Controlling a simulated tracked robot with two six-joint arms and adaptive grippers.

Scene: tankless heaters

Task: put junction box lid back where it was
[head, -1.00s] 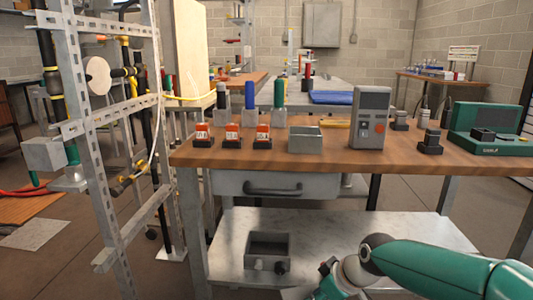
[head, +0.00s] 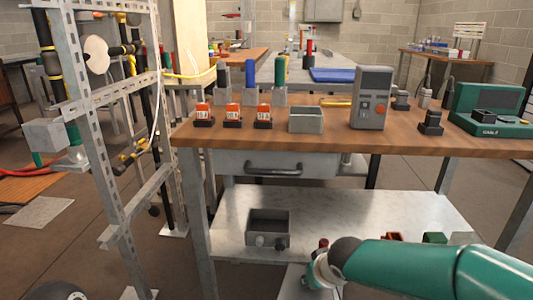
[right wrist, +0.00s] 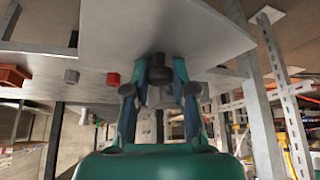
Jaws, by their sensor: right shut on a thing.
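My right gripper (right wrist: 160,85) is shut on a dark knob-like part (right wrist: 158,72) in the right wrist view. A large flat grey plate (right wrist: 170,28), apparently the junction box lid, adjoins this part. In the head view my right gripper (head: 312,274) is at the bottom, in front of the lower shelf, partly hidden by its arm. A light grey plate (head: 292,285) shows beside it. An open grey box with two round fittings on its front, likely the junction box (head: 285,226), sits on the lower shelf, left of and beyond the gripper. My left gripper is not in view.
The metal lower shelf (head: 345,208) is mostly clear behind the gripper. Red (head: 393,237) and green (head: 435,238) bins stand at its right. The wooden tabletop (head: 350,141) and drawer (head: 275,164) overhang it. A slotted metal frame (head: 113,190) stands at the left.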

